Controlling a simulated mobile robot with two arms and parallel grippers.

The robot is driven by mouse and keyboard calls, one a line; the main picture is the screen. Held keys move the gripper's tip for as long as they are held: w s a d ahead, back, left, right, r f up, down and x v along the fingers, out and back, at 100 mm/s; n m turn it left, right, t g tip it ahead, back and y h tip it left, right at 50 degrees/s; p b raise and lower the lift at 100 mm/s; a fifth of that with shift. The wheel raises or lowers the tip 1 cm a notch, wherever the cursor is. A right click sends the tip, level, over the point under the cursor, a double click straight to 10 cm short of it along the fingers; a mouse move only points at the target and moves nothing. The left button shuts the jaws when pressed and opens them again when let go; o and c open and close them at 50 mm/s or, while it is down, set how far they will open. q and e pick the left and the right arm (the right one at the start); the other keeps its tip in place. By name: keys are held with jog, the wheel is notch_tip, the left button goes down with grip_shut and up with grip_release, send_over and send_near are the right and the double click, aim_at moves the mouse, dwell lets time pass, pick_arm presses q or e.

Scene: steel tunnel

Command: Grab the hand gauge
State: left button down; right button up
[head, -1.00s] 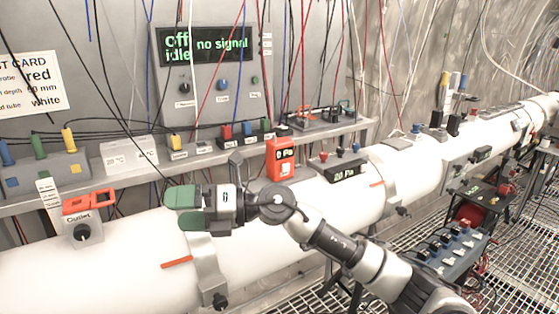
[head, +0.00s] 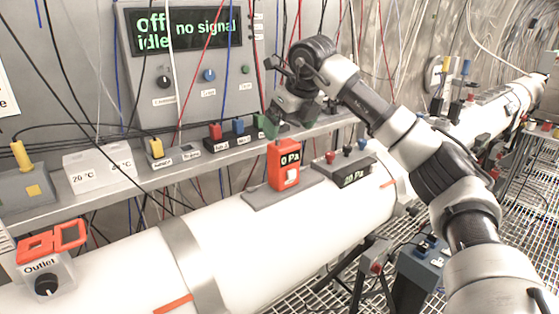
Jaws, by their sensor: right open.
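The hand gauge (head: 284,168) is an orange handheld box with a dark display reading "0 Pa" and a pale button. It stands upright on a grey plate (head: 262,196) on top of the white tube. My right gripper (head: 287,125) is open and points down just above the gauge, with its green-padded fingers near the gauge's top. I cannot tell whether a finger touches it. My left gripper is not in view.
An orange-clipped outlet valve (head: 47,275) is at left. Wires hang around the arm.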

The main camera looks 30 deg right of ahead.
aim_at(284, 143)
jog(key=shift+x, duration=0.9)
jog(key=shift+f, duration=0.35)
jog(key=p+x, duration=0.2)
jog(key=x, duration=0.2)
jog(key=shift+w+f, duration=0.15)
jog(key=shift+f, duration=0.1)
jog(key=shift+w+f+p, duration=0.1)
jog(key=shift+f+p, duration=0.15)
jog(key=shift+p, duration=0.05)
jog(key=shift+f, duration=0.1)
jog(key=shift+c, duration=0.3)
jog(key=c, duration=1)
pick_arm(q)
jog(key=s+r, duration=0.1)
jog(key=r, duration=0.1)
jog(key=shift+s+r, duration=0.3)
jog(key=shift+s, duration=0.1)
pick_arm(e)
jog(key=shift+c, duration=0.2)
